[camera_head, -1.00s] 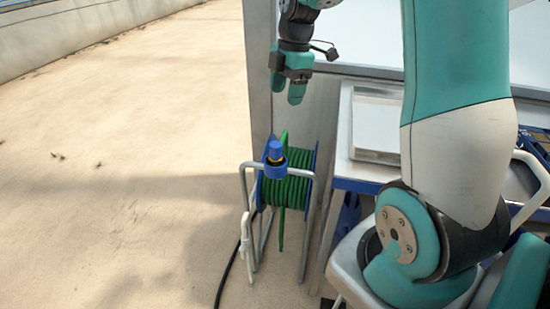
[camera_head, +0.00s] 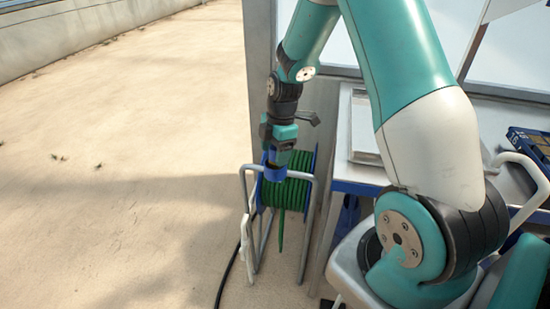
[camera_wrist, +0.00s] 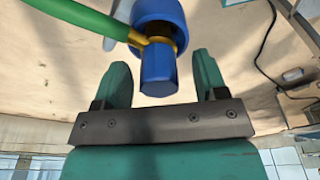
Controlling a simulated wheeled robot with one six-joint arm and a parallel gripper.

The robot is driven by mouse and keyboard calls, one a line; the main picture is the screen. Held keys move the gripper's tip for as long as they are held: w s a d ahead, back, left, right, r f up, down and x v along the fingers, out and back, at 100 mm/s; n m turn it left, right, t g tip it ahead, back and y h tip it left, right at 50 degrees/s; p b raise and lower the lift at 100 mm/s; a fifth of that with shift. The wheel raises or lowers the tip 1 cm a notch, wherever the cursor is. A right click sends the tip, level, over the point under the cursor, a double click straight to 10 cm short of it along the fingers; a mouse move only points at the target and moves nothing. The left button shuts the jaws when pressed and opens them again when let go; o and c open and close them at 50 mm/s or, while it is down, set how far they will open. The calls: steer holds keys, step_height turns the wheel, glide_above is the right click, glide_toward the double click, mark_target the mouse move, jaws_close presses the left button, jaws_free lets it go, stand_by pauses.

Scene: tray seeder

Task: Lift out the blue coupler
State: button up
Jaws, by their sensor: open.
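The blue coupler (camera_wrist: 158,72) is in the wrist view, with a yellow collar and a green hose (camera_wrist: 85,18) joined to it. It sits at a blue ring-shaped holder (camera_wrist: 160,10), which also shows in the head view (camera_head: 275,174) on the reel stand. My gripper (camera_wrist: 160,62) is open, with one teal finger on each side of the coupler. A gap shows between the coupler and each finger. In the head view my gripper (camera_head: 279,150) is right above the holder and hides the coupler.
The green hose reel (camera_head: 290,192) stands in a grey tube frame (camera_head: 312,215) on the sandy floor. A bench with a pale tray (camera_head: 364,125) is to its right. A glazed wall is behind. The floor to the left is open.

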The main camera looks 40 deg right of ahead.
steer(key=shift+a+f, duration=0.1)
steer(key=shift+f, duration=0.5)
steer(key=c, duration=1)
steer(key=shift+c, duration=0.4)
steer(key=shift+r, duration=0.2)
